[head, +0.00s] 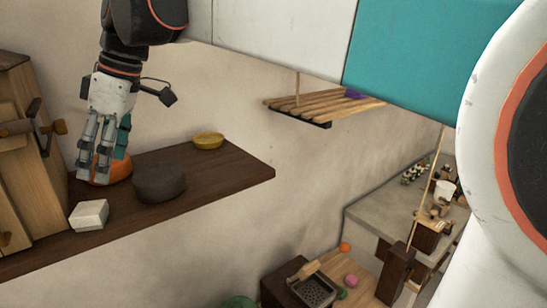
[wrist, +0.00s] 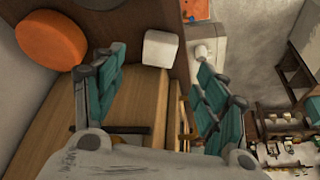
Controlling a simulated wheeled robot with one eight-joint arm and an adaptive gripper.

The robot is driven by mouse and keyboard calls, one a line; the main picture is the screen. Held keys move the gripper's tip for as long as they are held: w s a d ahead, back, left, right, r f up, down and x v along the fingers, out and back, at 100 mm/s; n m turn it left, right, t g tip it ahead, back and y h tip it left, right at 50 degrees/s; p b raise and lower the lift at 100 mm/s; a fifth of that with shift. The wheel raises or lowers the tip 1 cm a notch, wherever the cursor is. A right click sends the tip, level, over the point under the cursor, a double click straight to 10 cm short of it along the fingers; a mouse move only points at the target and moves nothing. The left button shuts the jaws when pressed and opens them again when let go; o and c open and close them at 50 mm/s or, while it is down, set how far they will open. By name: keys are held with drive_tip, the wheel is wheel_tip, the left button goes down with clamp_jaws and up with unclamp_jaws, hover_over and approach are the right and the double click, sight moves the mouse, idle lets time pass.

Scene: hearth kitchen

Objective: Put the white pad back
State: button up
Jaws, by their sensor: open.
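The white pad (head: 88,215) is a small pale block on the dark wooden wall shelf (head: 236,172), near the shelf's front edge. It also shows in the wrist view (wrist: 160,48), at the top between and beyond my fingers. My gripper (head: 100,168) points down over the left part of the shelf, in front of an orange round thing (head: 122,170), and is apart from the pad. In the wrist view my gripper (wrist: 160,72) has its teal-padded fingers spread wide with nothing held between them.
A dark grey round thing (head: 160,182) sits right of the pad, and a yellow bowl (head: 208,141) stands farther right. A wooden cabinet (head: 22,160) with a handle stands at the shelf's left. A slatted rack (head: 320,106) hangs on the wall. The shelf's right end is bare.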

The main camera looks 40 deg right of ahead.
drive_tip(key=s+d+f+m+t+h, duration=0.2)
drive_tip(key=s+d+f+m, duration=0.3)
drive_tip(key=s+f, duration=0.4)
drive_tip(key=s+d+f+m+t+h, duration=0.1)
drive_tip(key=s+d+f+m+t, duration=0.2)
drive_tip(key=f, duration=1.1)
drive_tip(key=s+d+m, duration=0.3)
drive_tip(key=s+m, duration=0.1)
drive_tip(key=s, duration=0.2)
drive_tip(key=shift+d+f+h, duration=0.25)
drive_tip(key=shift+d+h, duration=0.05)
drive_tip(key=shift+h, duration=0.1)
drive_tip(key=shift+s, duration=0.1)
